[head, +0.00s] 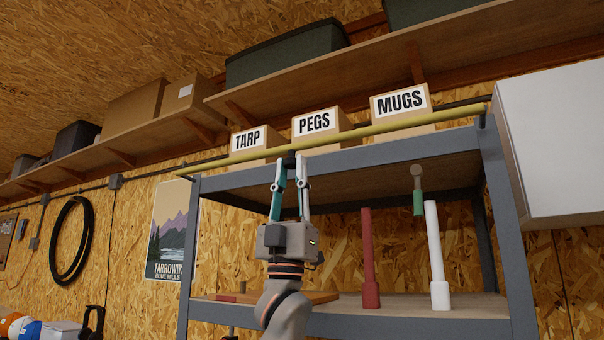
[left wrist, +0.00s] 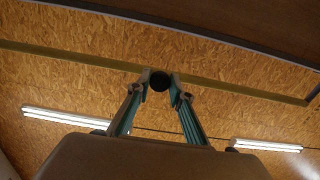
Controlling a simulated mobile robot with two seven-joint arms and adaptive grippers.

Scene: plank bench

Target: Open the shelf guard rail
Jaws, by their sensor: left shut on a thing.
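The shelf guard rail is a long yellow bar (head: 390,127) across the front of the top shelf, rising toward the right in the head view. It also crosses the left wrist view (left wrist: 80,60). My left gripper (head: 290,161) reaches up from below to the middle of the rail. Its fingers are closed on a dark round knob (left wrist: 160,80) at the rail, seen end-on between the fingertips (left wrist: 160,86) in the left wrist view. How the knob joins the rail is hard to see. My right gripper is not in view.
Boxes labelled TARP (head: 247,140), PEGS (head: 315,124) and MUGS (head: 400,102) stand behind the rail. The grey shelf frame (head: 510,230) has a lower shelf with a red post (head: 369,260) and a white post (head: 436,255). A white cabinet (head: 555,140) is close at the right.

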